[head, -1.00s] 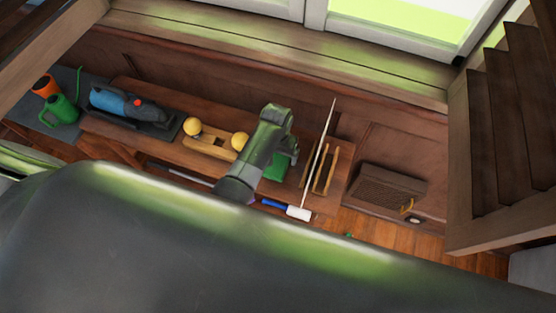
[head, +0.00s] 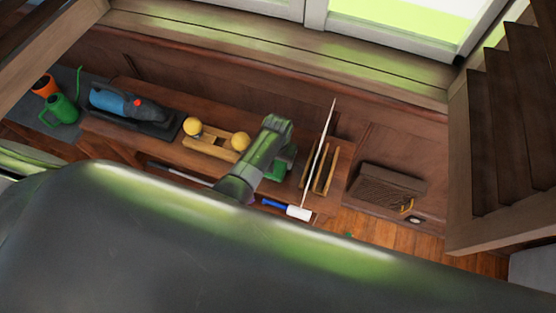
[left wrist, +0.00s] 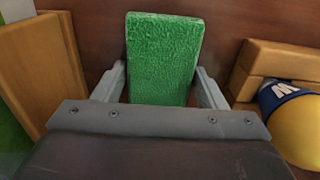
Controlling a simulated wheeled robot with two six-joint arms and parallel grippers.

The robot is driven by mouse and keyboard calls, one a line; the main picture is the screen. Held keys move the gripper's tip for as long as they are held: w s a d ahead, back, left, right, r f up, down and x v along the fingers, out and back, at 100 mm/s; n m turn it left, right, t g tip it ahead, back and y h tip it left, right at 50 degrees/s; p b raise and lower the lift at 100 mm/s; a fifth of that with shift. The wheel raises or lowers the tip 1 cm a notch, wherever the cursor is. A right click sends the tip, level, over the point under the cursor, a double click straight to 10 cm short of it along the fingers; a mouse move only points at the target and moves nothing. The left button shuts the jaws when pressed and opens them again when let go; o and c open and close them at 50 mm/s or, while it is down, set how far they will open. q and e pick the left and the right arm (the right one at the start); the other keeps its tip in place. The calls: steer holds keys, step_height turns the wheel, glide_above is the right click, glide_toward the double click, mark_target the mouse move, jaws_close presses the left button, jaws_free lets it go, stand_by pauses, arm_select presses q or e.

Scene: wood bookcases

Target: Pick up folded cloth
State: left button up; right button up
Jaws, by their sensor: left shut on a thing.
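The folded cloth (head: 277,171) is a green slab on the wooden bench, mostly hidden in the head view by my left arm. In the left wrist view the cloth (left wrist: 163,62) stands between the two grey fingers, its textured face toward the camera. My left gripper (left wrist: 161,88) is shut on it, with a finger at each side. In the head view my left gripper (head: 283,161) is partly hidden by its own arm. I cannot tell whether the cloth still touches the bench. My right gripper is not in view.
A wooden block with yellow balls (head: 215,139) stands left of the gripper. A thin pale rod (head: 318,155) and wooden frame (head: 327,170) are close on the right. A blue-handled tool (head: 287,208) lies in front. A blue and black tool (head: 130,105) is farther left.

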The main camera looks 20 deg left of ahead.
arm_select(q)
steer(key=shift+r, duration=0.15)
steer(key=shift+c, duration=0.2)
step_height(320, 180, up, 10)
steer(key=shift+p, duration=0.3)
stand_by(0.3)
